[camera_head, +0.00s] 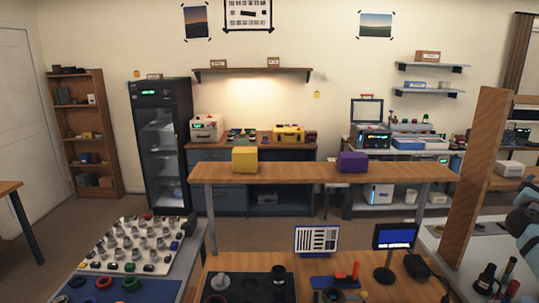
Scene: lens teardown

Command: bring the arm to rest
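Part of an arm of mine (526,222), grey with blue joint parts, shows at the right edge of the head view, cut off by the frame. It appears above the right-hand bench. Its gripper does not show. No part of my other arm shows, and neither gripper is in view, so I cannot see what either one holds.
Below the view's middle is a wooden bench (222,262) with a dark mat, a tool card (317,240) and a small screen (394,236). A board of lens parts (128,268) lies left. A wooden post (478,180) stands right. A raised shelf (300,173) spans behind.

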